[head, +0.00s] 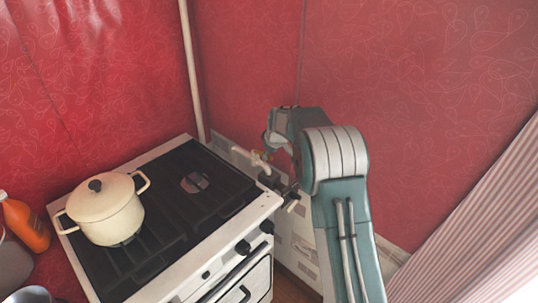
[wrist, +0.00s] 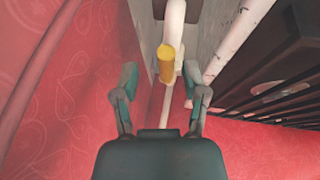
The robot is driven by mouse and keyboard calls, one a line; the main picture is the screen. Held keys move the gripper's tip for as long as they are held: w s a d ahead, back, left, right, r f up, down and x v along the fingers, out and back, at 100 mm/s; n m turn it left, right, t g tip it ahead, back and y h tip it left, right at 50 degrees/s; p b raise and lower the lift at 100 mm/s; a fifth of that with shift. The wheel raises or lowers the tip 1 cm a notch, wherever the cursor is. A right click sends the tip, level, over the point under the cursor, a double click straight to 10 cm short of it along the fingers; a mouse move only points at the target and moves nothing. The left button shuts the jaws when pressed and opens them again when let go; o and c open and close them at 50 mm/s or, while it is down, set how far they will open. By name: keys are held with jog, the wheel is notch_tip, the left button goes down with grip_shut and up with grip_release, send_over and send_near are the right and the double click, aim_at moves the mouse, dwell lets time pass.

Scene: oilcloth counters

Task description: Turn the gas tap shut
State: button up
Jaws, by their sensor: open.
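The gas tap's yellow handle (wrist: 166,66) sits on a white pipe (wrist: 175,15) beside the stove in the wrist view. The handle looks roughly in line with the pipe in this view. My gripper (wrist: 159,78) is open, with one teal finger on each side of the handle. Both fingers look apart from it; how far the handle reaches between them in depth is hard to tell. In the head view my arm bends down toward the pipe (head: 261,163) in the corner behind the stove, and the handle is mostly hidden there.
The white stove (head: 180,275) with a black hob stands left of my arm, its knobs at the near right corner. A cream lidded pot (head: 108,213) is on it. An orange bottle (head: 26,226) is at far left. Red walls close the corner; a striped curtain (head: 475,240) hangs right.

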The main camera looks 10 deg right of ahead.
jog(key=shift+w+a+f, duration=0.2)
jog(key=shift+a+f, duration=0.05)
jog(key=shift+f, duration=0.25)
jog(key=shift+a, duration=0.4)
jog(key=shift+c, duration=0.4)
jog(key=shift+d, duration=0.1)
jog(key=c, duration=0.6)
jog(key=shift+d, duration=0.2)
grip_shut()
jog(key=shift+a, duration=0.1)
